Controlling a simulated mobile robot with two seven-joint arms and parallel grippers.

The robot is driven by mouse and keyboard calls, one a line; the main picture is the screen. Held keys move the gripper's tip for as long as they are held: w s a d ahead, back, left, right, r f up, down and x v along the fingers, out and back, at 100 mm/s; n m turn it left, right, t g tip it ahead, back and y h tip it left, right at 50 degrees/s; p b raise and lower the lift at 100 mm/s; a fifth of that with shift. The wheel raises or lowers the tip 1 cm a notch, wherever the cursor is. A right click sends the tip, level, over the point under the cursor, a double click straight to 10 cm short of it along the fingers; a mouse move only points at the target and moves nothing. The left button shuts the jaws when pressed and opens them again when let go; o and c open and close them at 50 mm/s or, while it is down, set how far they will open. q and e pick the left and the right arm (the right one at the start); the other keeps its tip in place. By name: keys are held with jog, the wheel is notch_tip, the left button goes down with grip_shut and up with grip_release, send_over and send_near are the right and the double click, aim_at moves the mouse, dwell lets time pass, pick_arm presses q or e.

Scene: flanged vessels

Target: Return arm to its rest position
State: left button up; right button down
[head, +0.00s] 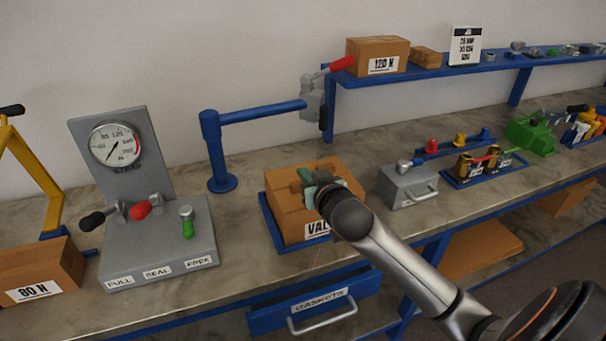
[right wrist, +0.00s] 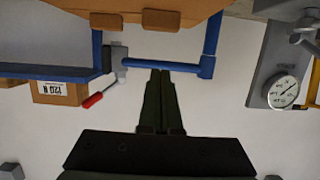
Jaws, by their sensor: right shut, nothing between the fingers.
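My right arm comes in from the lower right in the head view. My right gripper (head: 308,184) is over the brown cardboard box (head: 285,212) on the blue tray, and the wrist hides part of the box. In the right wrist view the two dark fingers (right wrist: 161,82) lie together with nothing between them. That view appears upside down, with the box (right wrist: 140,10) at its top edge. From these frames I cannot tell whether the fingers touch the box. My left arm and gripper do not show.
A blue swing-arm post (head: 215,150) stands behind the box. A grey gauge stand (head: 150,215) is to its left, a grey toolbox (head: 407,186) to its right. A shelf (head: 430,70) runs behind. The open gaskets drawer (head: 315,300) juts out below the bench.

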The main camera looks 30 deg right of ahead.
jog(key=v, duration=0.7)
jog(key=shift+s+b, duration=0.35)
jog(key=s+a+f+n+g+y, duration=0.1)
jog(key=s+a+f+g+y, duration=0.15)
jog(key=f, duration=0.65)
jog(key=s+a+f+n+g+y, duration=0.15)
jog(key=a+f, duration=0.25)
jog(key=f, duration=0.5)
jog(key=s+a+f+n+y, duration=0.1)
jog(key=s+a+f, duration=0.3)
jog(key=s+f, duration=0.3)
jog(key=s+a+f+n+g, duration=0.1)
jog(key=s+a+f, duration=0.4)
jog(key=s+f, duration=0.2)
jog(key=shift+f+y, duration=0.3)
jog(key=shift+y, duration=0.1)
